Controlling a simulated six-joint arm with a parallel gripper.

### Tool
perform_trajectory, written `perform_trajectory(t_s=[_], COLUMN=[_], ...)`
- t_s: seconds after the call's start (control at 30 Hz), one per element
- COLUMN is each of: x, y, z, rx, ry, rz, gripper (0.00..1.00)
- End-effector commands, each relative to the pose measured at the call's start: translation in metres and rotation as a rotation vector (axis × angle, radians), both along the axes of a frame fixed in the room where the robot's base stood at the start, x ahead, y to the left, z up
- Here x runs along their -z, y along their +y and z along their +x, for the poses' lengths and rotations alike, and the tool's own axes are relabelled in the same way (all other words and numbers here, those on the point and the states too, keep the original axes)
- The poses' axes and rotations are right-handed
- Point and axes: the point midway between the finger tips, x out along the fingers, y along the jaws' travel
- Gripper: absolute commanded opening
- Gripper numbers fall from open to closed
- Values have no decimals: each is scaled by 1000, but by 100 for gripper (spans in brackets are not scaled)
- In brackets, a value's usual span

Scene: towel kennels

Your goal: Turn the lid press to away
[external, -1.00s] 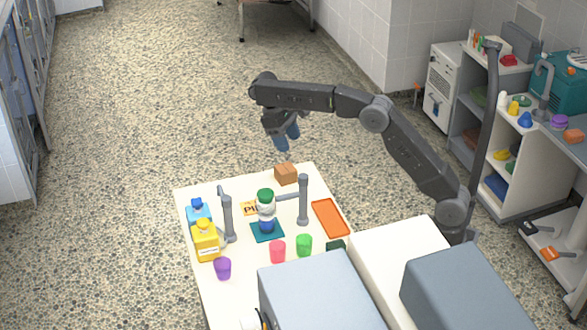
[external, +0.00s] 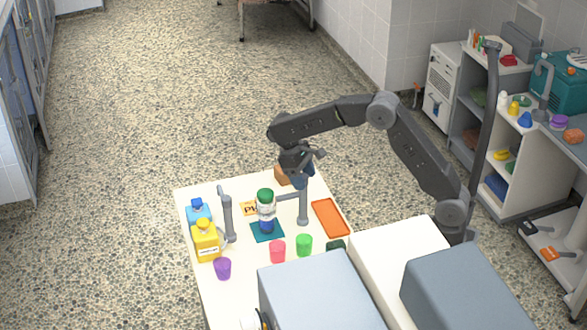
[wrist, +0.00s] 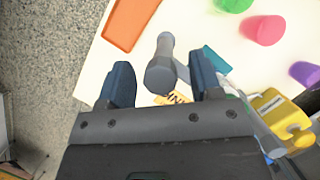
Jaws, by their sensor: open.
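The lid press appears to be the grey post (external: 302,208) with a side arm (external: 287,197) that points left towards a jar with a green lid (external: 265,194). The jar stands upright on a teal mat (external: 268,237). My gripper (external: 304,182) is open, pointing down above the post at the table's far side. In the wrist view the post's round top (wrist: 160,75) shows between my two blue fingers (wrist: 160,66), apart from both. The side arm runs right, behind the right finger.
A second grey post (external: 228,217), a blue bottle (external: 199,214) and a yellow bottle (external: 206,241) stand left. An orange tray (external: 330,218) lies right. Pink (external: 277,251), green (external: 304,245) and purple (external: 223,269) cups stand in front.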

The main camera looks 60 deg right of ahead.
Motion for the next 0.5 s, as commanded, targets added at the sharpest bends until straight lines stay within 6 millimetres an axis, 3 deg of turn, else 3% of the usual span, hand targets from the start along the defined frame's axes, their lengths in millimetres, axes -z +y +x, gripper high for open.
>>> perform_trajectory(t_s=[0.17, 0.5], x=[0, 0], y=[0, 0], z=[0, 0], rx=[0, 0], ry=[1, 1], rz=[0, 0], gripper=[59, 26])
